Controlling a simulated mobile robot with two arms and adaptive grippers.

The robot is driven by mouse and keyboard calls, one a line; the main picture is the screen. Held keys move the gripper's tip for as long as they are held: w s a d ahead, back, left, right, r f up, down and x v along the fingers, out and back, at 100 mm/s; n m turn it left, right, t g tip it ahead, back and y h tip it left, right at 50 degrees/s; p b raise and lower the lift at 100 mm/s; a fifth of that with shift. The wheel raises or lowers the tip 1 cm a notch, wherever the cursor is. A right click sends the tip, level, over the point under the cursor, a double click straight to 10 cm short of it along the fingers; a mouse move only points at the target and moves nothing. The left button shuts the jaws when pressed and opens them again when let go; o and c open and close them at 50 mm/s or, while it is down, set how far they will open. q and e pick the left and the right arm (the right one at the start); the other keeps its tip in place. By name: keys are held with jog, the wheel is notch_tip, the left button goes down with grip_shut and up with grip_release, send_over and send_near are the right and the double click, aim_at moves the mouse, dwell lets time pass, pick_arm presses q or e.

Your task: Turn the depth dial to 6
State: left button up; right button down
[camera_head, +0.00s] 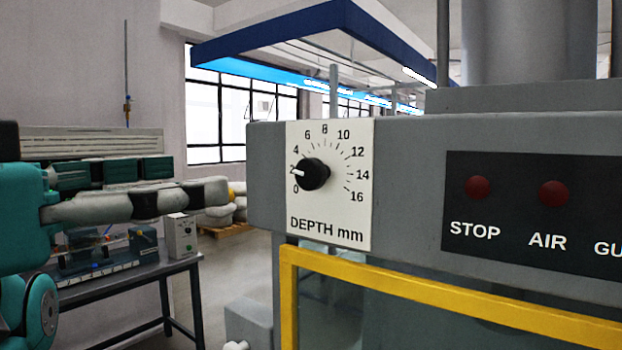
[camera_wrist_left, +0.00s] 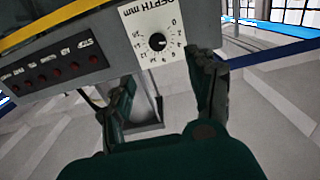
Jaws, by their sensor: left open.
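The depth dial (camera_head: 312,174) is a black knob on a white plate (camera_head: 330,218) marked "DEPTH mm", with a scale from 0 to 16. Its white pointer mark faces left, at about 2. The dial also shows upside down in the left wrist view (camera_wrist_left: 157,42), ahead of and between the fingers. My left gripper (camera_head: 197,180) reaches in from the left, left of the dial and apart from it. In the left wrist view its dark green fingers (camera_wrist_left: 163,68) are spread with nothing between them. My right gripper is not in view.
The grey machine housing (camera_head: 410,165) carries a black panel (camera_head: 515,205) with red buttons, right of the dial. A yellow frame (camera_head: 440,300) runs below the plate. A bench (camera_head: 130,278) stands at the lower left. Free room lies left of the plate.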

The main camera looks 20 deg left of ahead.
aim_at(306, 171)
pick_arm(q)
jog(key=p+x, duration=0.2)
jog(key=x, duration=0.3)
jog(key=p+x, duration=0.2)
jog(key=x, duration=0.3)
jog(key=shift+d+r, duration=0.1)
jog(key=shift+d, duration=0.2)
jog(key=p+x, duration=0.1)
jog(key=x, duration=0.3)
jog(key=shift+w+d, duration=0.1)
jog(key=shift+w, duration=0.5)
jog(key=shift+w+d, duration=0.1)
jog(key=c, duration=1.1)
jog(key=shift+c, duration=0.2)
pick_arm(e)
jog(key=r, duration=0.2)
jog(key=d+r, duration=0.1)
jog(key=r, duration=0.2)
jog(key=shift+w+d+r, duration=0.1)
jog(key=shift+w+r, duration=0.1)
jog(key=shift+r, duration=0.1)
